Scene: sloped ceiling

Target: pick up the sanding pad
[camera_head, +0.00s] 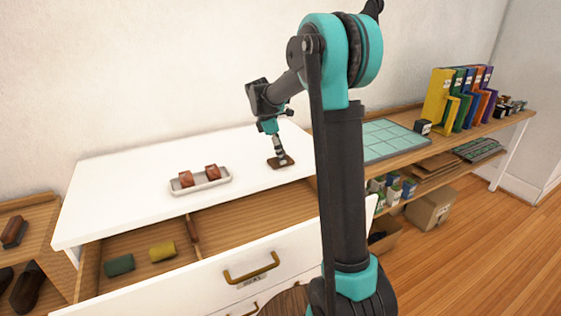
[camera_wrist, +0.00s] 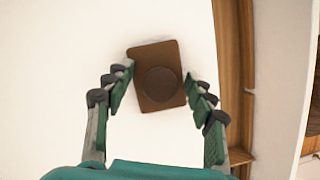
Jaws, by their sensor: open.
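The sanding pad is a brown rectangular block with a darker round knob on top. It lies on the white dresser top, near the middle of the wrist view (camera_wrist: 146,60), and also shows in the head view (camera_head: 288,160). My gripper (camera_head: 278,152) points down over the pad. In the wrist view my open gripper (camera_wrist: 158,80) has one finger on each side of the knob, with nothing held. The exact height of the fingertips above the pad is hard to tell.
A white tray (camera_head: 215,186) with two reddish-brown rolls stands left of the pad on the dresser top (camera_head: 110,190). Below, an open drawer (camera_head: 250,215) holds a green roll (camera_head: 118,265) and a yellow roll (camera_head: 162,251). A wooden table with a teal mat (camera_head: 390,138) stands right.

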